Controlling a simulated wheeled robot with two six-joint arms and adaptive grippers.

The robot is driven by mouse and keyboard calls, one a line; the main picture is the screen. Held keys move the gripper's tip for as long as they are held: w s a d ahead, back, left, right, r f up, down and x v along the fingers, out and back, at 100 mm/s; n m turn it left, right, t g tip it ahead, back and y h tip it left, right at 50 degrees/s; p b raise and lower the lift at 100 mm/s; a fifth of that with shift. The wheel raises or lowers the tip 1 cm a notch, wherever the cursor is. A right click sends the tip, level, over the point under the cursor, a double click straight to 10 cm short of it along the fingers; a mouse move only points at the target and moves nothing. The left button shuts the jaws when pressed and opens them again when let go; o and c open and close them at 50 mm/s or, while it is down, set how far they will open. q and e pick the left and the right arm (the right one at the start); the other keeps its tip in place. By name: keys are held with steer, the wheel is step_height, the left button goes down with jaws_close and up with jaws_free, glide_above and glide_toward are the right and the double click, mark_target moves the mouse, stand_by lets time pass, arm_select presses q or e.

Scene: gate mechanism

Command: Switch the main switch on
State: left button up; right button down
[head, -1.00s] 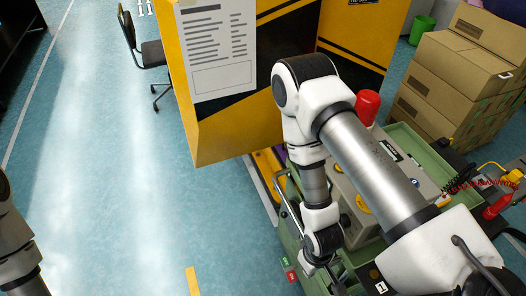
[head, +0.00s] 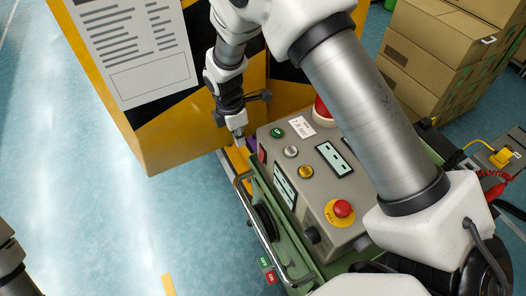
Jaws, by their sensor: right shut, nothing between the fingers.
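A grey control box (head: 268,150) stands on a green cart at the centre right. Green and red ON/OFF tags (head: 264,262) show low on the cart. My right gripper (head: 239,138) is shut and empty near the box's far left corner, pointing down. My left gripper is out of view.
A yellow-and-black cabinet (head: 150,140) with a notice stands behind the box. A metal rail (head: 262,225) runs along the cart's left edge. Cardboard boxes (head: 430,60) are stacked at the back right. The floor on the left is clear.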

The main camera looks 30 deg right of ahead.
mark_target(261, 155)
steer(key=d+f+p, duration=0.1)
steer(key=f, duration=0.2)
steer(key=s+d+f+p, duration=0.1)
steer(key=f, duration=0.2)
steer(key=d+f+p, duration=0.2)
steer(key=f, duration=0.1)
steer(key=shift+s+f, duration=0.15)
steer(key=shift+f, duration=0.2)
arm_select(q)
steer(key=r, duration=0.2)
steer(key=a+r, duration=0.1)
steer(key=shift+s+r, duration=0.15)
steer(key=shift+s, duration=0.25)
arm_select(e)
steer(key=shift+a+f, duration=0.1)
